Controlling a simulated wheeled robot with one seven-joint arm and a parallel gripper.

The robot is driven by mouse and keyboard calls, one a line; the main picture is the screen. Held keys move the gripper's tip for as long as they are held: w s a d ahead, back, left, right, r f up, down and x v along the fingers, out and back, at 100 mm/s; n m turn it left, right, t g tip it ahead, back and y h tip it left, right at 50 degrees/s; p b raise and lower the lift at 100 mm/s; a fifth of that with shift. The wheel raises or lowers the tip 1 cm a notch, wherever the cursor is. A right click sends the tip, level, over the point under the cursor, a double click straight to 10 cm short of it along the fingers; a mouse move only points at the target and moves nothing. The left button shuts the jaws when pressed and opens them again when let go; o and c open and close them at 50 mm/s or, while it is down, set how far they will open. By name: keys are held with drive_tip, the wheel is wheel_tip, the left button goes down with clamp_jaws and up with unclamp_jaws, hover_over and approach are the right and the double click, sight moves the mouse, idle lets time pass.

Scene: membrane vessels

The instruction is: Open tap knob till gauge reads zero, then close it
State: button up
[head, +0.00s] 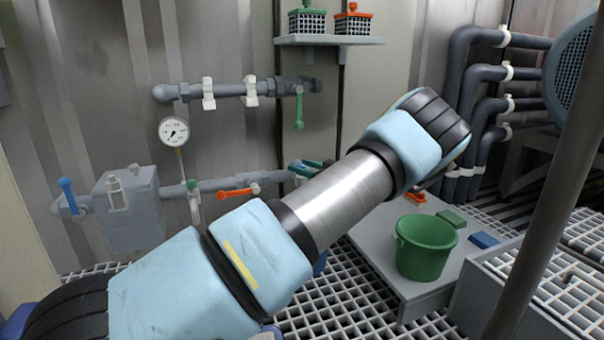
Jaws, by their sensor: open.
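A round white pressure gauge (174,131) stands above the lower pipe at left. Its needle shows, but the reading is too small to tell. Several tap handles are in view: a blue one (67,195) at far left, an orange lever (235,193) lying along the lower pipe, and a green lever (299,110) hanging down from the upper pipe. A small tap with a green top (193,187) sits below the gauge. I cannot tell which is the task's knob. My arm crosses the middle of the view; my gripper does not show. The arm partly hides the lower pipe's right end.
A green bucket (425,247) stands on a low grey platform (373,255), with a blue block (484,240) beside it. Dark pipes (462,95) bend along the right wall. A slanting post (545,190) stands in front at right. A shelf (328,40) is above; grating covers the floor.

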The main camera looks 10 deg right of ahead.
drive_tip(key=shift+w+a+r, duration=0.1)
drive_tip(key=shift+w+a, duration=0.1)
drive_tip(key=shift+w, duration=0.05)
clamp_jaws()
idle(0.4)
